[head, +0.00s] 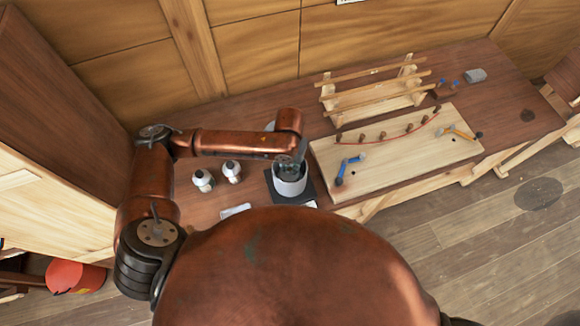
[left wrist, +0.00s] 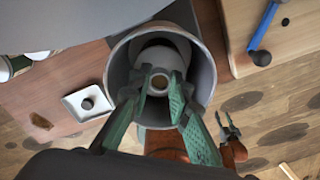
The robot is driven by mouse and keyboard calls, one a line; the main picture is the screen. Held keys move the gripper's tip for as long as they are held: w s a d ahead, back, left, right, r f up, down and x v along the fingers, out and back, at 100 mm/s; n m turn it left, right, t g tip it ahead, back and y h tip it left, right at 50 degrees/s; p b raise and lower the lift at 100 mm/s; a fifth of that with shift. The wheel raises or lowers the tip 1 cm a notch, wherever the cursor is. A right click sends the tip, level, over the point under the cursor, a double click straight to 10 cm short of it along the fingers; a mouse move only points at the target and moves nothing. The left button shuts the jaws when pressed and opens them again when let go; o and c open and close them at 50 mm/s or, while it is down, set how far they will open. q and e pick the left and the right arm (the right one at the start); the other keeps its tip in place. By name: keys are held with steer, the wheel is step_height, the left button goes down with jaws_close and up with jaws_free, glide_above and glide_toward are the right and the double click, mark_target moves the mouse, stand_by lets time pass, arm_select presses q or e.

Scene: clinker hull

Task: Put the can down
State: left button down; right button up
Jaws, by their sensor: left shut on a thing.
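My left gripper (head: 292,165) reaches down into a grey-white round container (head: 290,184) on a dark square mat. In the left wrist view, the green fingers (left wrist: 161,88) close around the narrow top of a white can (left wrist: 160,57) inside the wider grey container (left wrist: 116,75). The can's lower part is hidden by the container wall and fingers, so I cannot tell whether it touches the bottom. My right gripper (left wrist: 226,121) shows small in the left wrist view, with its fingers apart and empty above the floor.
Two white bottles (head: 203,180) (head: 232,171) stand left of the container. A pale board (head: 410,160) with pegs, a red cord and blue and orange tools lies to the right, before a wooden rack (head: 375,95). A small white dish (left wrist: 70,103) lies on the bench.

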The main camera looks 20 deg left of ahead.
arm_select(q)
steer(key=shift+f, duration=0.3)
steer(key=c, duration=1.8)
jaws_free()
steer(key=shift+f, duration=0.15)
step_height(320, 180, up, 12)
steer(key=b, duration=0.1)
